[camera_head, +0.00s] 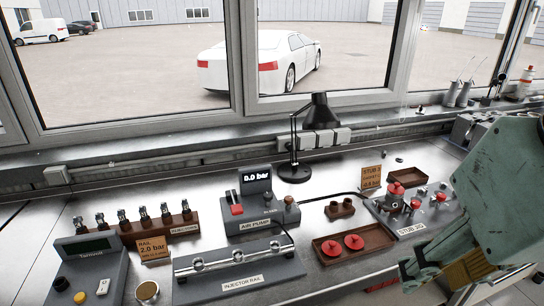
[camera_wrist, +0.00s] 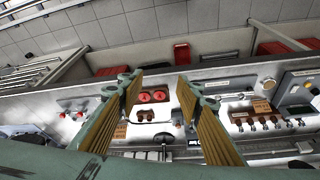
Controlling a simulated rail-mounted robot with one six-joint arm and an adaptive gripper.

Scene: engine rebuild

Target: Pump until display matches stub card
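The grey air pump (camera_head: 262,218) stands mid-bench in the head view. Its dark display (camera_head: 257,179) seems to read 0.0 bar; the first digit is blurred. My gripper (camera_head: 440,274) is at the right, in front of the jig and away from the pump. In the wrist view my gripper (camera_wrist: 158,88) is open, nothing between its fingers.
A tray with red discs (camera_head: 333,258), the injector rail (camera_head: 240,281), an injector rack (camera_head: 150,232) and a rail card reading 2.0 bar (camera_head: 153,249) share the bench. A black lamp (camera_head: 294,172) stands behind the pump. A dark hose runs from the pump toward the jig.

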